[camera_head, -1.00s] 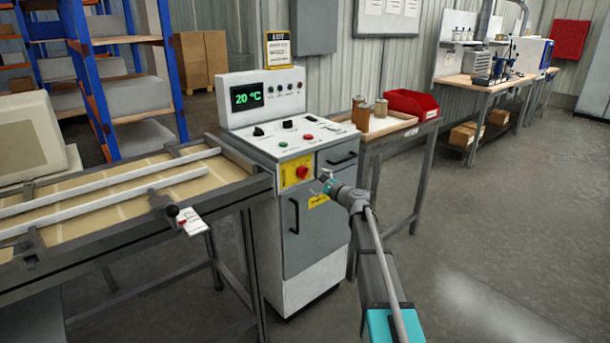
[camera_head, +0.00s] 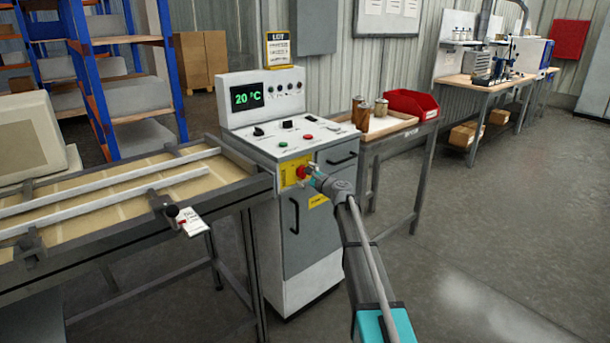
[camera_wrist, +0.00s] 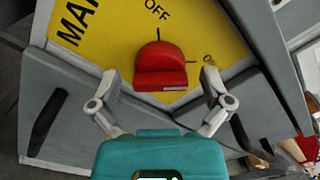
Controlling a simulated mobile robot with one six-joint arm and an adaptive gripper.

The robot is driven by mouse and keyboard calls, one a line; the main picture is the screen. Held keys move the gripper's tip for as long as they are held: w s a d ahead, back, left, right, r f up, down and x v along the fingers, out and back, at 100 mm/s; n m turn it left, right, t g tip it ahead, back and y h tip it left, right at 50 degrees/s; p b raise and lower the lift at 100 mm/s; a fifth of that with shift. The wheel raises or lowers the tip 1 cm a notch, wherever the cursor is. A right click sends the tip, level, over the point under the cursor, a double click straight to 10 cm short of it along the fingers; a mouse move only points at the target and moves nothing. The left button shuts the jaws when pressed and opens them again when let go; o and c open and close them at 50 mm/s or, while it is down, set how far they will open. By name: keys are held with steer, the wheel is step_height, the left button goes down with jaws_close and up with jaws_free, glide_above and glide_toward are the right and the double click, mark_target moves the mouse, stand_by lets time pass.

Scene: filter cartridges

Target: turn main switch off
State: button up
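The main switch is a red rotary knob (camera_wrist: 160,68) on a yellow plate (camera_wrist: 222,42) marked OFF above it and ON to its right in the wrist view. The knob's raised grip lies roughly across that picture; I cannot tell for sure which mark it points to. In the head view the red knob (camera_head: 302,172) sits on the front of the grey-white control cabinet (camera_head: 312,266). My gripper (camera_wrist: 160,84) is open, one finger on each side of the knob, apart from it. In the head view my gripper (camera_head: 311,175) is right at the plate and partly covers it.
A conveyor frame (camera_head: 110,262) adjoins the cabinet's left side, with a hanging tag (camera_head: 192,222). A side table (camera_head: 412,126) with a red bin (camera_head: 410,103) and cartridges (camera_head: 381,107) stands right. Cabinet handles (camera_head: 293,215) are near. The floor at right is clear.

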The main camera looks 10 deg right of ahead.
steer(key=c, duration=0.9)
steer(key=shift+c, duration=0.2)
steer(key=shift+n, duration=0.4)
steer(key=n, duration=0.3)
steer(key=shift+n, duration=0.3)
steer(key=n, duration=0.9)
steer(key=shift+f, duration=0.1)
steer(key=n, duration=0.4)
steer(key=shift+n, duration=0.4)
